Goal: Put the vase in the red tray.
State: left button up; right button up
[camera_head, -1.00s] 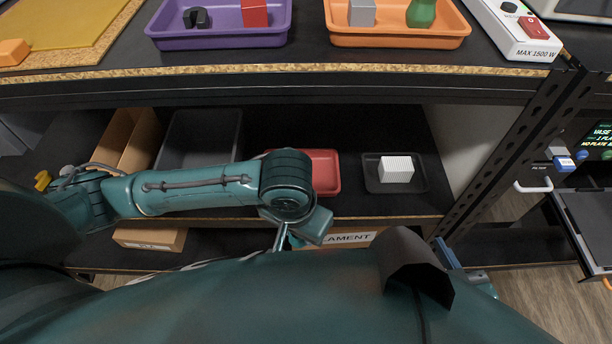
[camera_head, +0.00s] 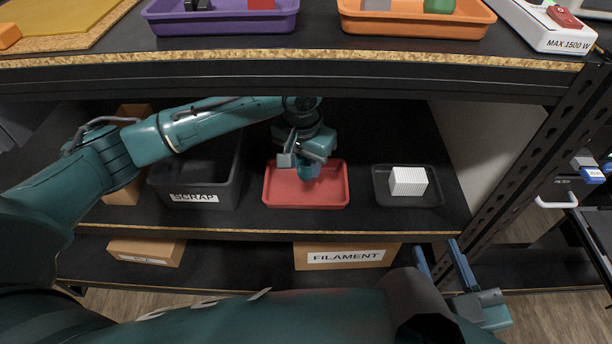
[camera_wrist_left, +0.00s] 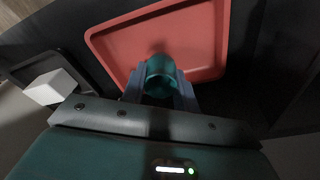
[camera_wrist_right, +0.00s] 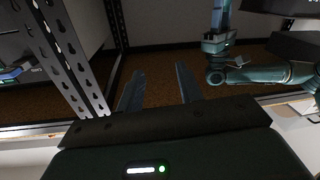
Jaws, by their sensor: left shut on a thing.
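The teal vase (camera_wrist_left: 160,75) is between the fingers of my left gripper (camera_wrist_left: 159,88), its round open mouth facing the left wrist camera. The red tray (camera_head: 330,190) lies on the middle shelf, and its flat floor and rim show behind the vase in the left wrist view (camera_wrist_left: 120,50). In the head view my left gripper (camera_head: 306,168) is over the tray, and the vase is mostly hidden by it. I cannot tell whether the vase touches the tray floor. My right gripper (camera_head: 442,262) is open and empty, low in front of the shelf.
A dark SCRAP bin (camera_head: 193,197) stands left of the tray. A dark tray (camera_head: 432,190) with a white ribbed block (camera_head: 408,181) is to the right. The upper shelf edge (camera_head: 300,57) hangs above. A FILAMENT box (camera_head: 345,256) sits below.

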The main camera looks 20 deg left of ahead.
aim_at(306, 174)
pick_arm(q)
notch_tip(306, 174, down, 3)
jog(key=shift+r+b, duration=0.15)
jog(key=shift+b, duration=0.6)
jog(key=shift+f, duration=0.4)
pick_arm(e)
jog(key=shift+s+a+r+n+t+y, duration=0.1)
jog(key=shift+s+a+n+t+y, duration=0.25)
jog(key=shift+n+y, duration=0.3)
jog(key=shift+w, duration=0.1)
pick_arm(q)
jog(key=o, duration=0.9)
